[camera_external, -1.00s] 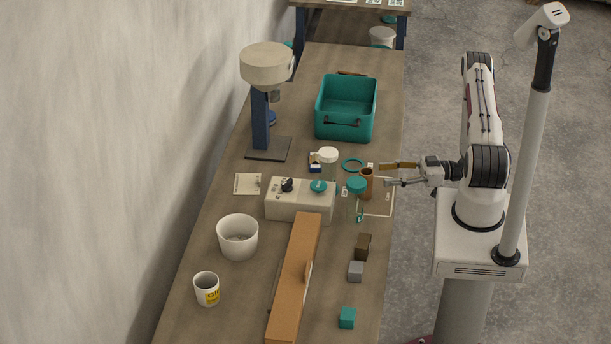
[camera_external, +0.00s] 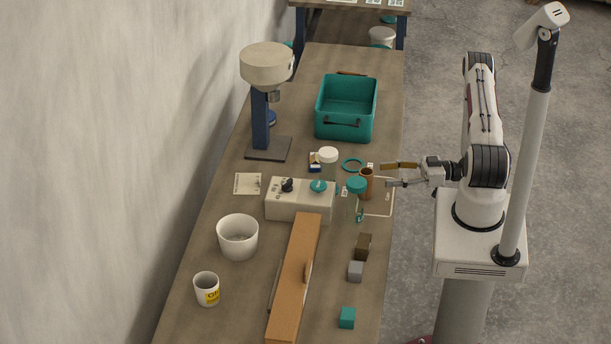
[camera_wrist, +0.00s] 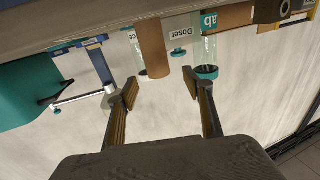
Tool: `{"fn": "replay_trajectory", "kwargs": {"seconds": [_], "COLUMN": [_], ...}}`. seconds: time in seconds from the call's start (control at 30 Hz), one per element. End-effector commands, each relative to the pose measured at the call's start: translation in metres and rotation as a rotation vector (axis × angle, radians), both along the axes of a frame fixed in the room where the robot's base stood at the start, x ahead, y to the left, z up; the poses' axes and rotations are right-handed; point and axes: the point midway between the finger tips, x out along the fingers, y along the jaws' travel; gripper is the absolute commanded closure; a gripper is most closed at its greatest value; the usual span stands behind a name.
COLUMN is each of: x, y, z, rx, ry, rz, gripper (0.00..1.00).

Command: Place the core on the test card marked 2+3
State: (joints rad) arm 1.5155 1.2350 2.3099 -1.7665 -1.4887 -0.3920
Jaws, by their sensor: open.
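The core is most likely the upright brown tube (camera_external: 366,184) at the right edge of the table, beside a teal-lidded jar. It also shows in the wrist view (camera_wrist: 153,48), upside down, ahead of and between my fingers. My gripper (camera_external: 390,175) is open and empty, level, just right of the tube and apart from it. Its two fingers also show in the wrist view (camera_wrist: 160,90). Pale cards (camera_external: 372,2) lie on the far table, cut by the top edge. I cannot read a 2+3 mark on any card.
Close to the tube stand a teal-lidded jar (camera_external: 356,203), a white-lidded jar (camera_external: 328,159) and a control box (camera_external: 299,200). A teal bin (camera_external: 346,107) stands farther back. Small blocks (camera_external: 362,247) sit nearer the front.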

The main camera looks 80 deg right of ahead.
Motion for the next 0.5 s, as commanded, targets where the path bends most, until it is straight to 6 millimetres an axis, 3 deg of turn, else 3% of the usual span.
{"fn": "replay_trajectory", "kwargs": {"seconds": [0.27,0.5], "x": [0.000,0.003], "y": [0.017,0.032], "z": [-0.014,-0.031], "rx": [0.085,0.157], "ry": [0.008,0.006], "rz": [-0.023,-0.142], "gripper": [0.49,0.49]}}
